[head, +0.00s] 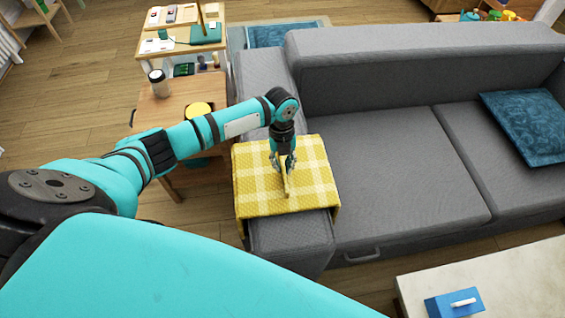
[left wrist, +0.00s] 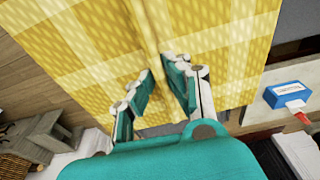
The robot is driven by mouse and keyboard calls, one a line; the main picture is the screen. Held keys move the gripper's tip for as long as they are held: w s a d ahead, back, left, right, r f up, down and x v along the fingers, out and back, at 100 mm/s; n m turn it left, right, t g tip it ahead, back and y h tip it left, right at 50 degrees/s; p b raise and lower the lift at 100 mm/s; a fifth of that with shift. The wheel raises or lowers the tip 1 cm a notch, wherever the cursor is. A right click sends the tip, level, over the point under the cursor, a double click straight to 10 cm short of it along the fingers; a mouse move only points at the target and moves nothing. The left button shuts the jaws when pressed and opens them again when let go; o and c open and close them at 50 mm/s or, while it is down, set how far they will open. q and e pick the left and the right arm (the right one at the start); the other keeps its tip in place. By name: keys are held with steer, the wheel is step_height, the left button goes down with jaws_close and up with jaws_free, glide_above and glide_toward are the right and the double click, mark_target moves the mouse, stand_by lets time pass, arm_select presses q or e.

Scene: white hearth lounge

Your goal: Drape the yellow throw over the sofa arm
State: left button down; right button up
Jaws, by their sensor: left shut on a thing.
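The yellow throw (head: 255,190) with its pale checks lies across the grey sofa arm (head: 290,242), spread fairly flat, with edges hanging down at both sides. My left gripper (head: 284,172) points down at the middle of the throw and is shut on a raised fold of it. In the left wrist view the throw (left wrist: 90,50) fills most of the picture, and the fold runs up between the fingers of my left gripper (left wrist: 166,85). My right gripper is in neither view.
The grey sofa seat (head: 400,170) is right of the arm, with a blue cushion (head: 528,125) on it. A wooden side table (head: 165,112) stands left. A pale table (head: 510,285) with a blue box (head: 453,304) is at front right.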

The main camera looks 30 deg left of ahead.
arm_select(q)
steer(key=shift+s+f, duration=0.1)
steer(key=shift+f, duration=0.05)
steer(key=c, duration=1.2)
jaws_free()
steer(key=shift+a, duration=0.15)
steer(key=shift+c, duration=0.2)
steer(key=shift+r, duration=0.25)
step_height(320, 180, up, 19)
steer(key=w+a+p, duration=0.1)
steer(key=p, duration=0.7)
steer(key=shift+w+r, duration=0.2)
